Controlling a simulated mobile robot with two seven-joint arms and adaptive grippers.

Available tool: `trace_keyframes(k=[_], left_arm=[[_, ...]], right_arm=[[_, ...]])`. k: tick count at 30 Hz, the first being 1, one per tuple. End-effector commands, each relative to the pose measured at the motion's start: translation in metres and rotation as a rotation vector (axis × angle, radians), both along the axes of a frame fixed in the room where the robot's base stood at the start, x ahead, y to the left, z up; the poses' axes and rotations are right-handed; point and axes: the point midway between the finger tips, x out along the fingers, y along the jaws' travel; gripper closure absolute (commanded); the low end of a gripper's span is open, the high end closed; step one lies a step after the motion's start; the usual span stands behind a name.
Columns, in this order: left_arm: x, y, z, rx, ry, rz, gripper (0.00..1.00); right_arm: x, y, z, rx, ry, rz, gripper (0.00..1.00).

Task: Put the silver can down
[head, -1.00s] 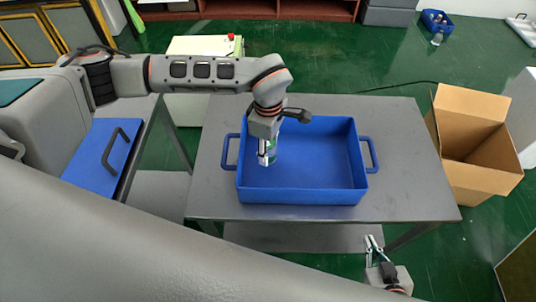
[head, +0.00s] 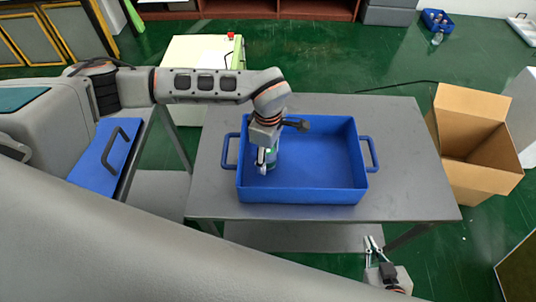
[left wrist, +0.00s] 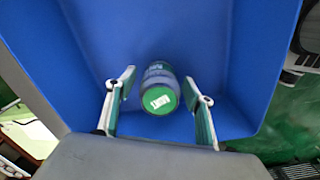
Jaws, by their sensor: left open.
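The silver can (left wrist: 158,86) has a green end with white lettering and is inside the blue bin (left wrist: 95,50). In the left wrist view it sits between my two spread fingers, with a visible gap on each side. My left gripper (head: 266,165) is open around the can and reaches down into the left part of the bin in the head view. There the can (head: 273,156) is partly hidden by the gripper. Its exact contact with the bin floor is hard to see. My right gripper (head: 374,242) is low at the front right, away from the bin, and looks empty.
The blue bin stands on a grey table (head: 415,165), with handles on both sides. An open cardboard box (head: 478,180) stands right of the table. The right part of the bin is empty. A small blue crate with bottles (head: 436,24) is on the floor far back.

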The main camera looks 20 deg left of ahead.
Motion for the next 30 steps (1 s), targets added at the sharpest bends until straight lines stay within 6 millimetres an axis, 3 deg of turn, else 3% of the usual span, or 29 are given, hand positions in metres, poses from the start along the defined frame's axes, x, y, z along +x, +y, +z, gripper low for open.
trace_keyframes(k=[5,15,21,30], left_arm=[[0.002,0.0,0.013,-0.001,-0.004,-0.001,0.47],[0.002,0.0,0.08,-0.001,-0.006,-0.001,0.47],[0.001,0.0,0.11,0.0,-0.003,0.0,0.47],[0.0,0.0,0.123,0.0,0.0,0.0,0.47]], right_arm=[[0.001,0.0,0.003,0.001,-0.003,0.0,1.0],[0.001,0.0,0.0,0.002,-0.005,0.001,1.0],[0.0,0.0,-0.002,0.001,-0.003,0.0,1.0],[-0.001,0.0,-0.005,0.0,0.001,0.001,1.0]])
